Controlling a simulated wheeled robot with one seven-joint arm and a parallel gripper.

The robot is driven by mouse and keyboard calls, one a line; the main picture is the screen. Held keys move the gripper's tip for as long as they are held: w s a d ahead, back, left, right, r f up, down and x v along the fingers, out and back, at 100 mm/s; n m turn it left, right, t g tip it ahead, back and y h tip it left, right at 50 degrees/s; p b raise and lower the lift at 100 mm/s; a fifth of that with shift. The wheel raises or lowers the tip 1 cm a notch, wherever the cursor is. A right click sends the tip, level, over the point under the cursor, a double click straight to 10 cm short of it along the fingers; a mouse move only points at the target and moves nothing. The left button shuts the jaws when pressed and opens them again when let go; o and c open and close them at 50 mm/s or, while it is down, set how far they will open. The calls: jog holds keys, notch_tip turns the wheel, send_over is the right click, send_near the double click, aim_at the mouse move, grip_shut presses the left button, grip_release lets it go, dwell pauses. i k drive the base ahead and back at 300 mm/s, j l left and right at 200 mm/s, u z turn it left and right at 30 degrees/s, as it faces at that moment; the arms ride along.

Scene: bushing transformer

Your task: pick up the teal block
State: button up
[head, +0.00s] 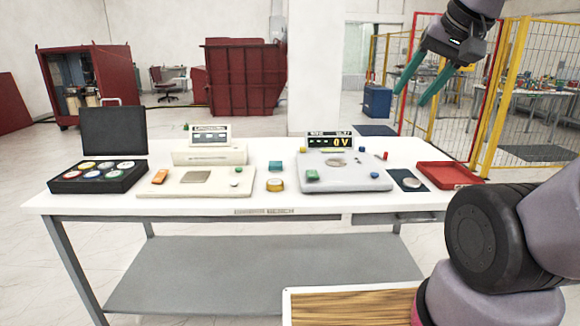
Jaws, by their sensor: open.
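The teal block (275,166) is a small box on the white table (140,210), near its middle between two pale devices. It stands just behind a short yellow cylinder (275,185); I cannot tell whether the two touch. My gripper (411,97) has two long green fingers, spread apart with nothing between them. It hangs in the air at the upper right, well above and to the right of the block.
A display device (345,181) with small coloured parts stands right of the block, another device (200,182) left of it. An open black case (98,177) sits at the left end, a red tray (445,175) at the right. Yellow fencing (540,90) stands behind at right.

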aim_at(274, 166)
jog(key=i+j, duration=0.9)
jog(key=j, duration=0.25)
jog(key=i+j, duration=0.4)
jog(key=j, duration=0.15)
